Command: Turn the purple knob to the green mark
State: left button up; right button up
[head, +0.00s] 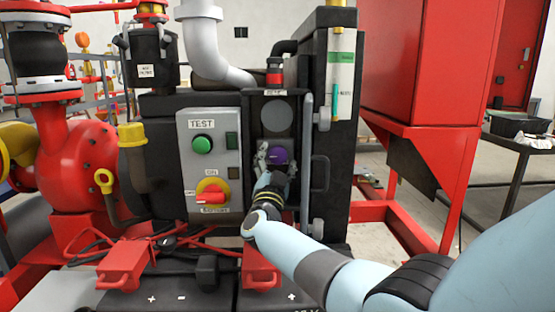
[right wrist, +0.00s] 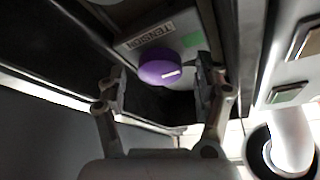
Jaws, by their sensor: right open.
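The purple knob (head: 278,155) sits in the dark recessed panel right of the grey TEST box. My left gripper is not in view.
The grey box (head: 212,165) with a green button and a red-yellow switch stands just left of the recess. A metal handle bar (head: 308,140) runs along its right side. A red hopper (head: 430,70) stands further right. Red pump parts (head: 75,165) are at the left.

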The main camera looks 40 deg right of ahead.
jog(key=v, duration=0.6)
jog(key=shift+s+a, duration=0.1)
jog(key=shift+s, duration=0.05)
dwell(0.3)
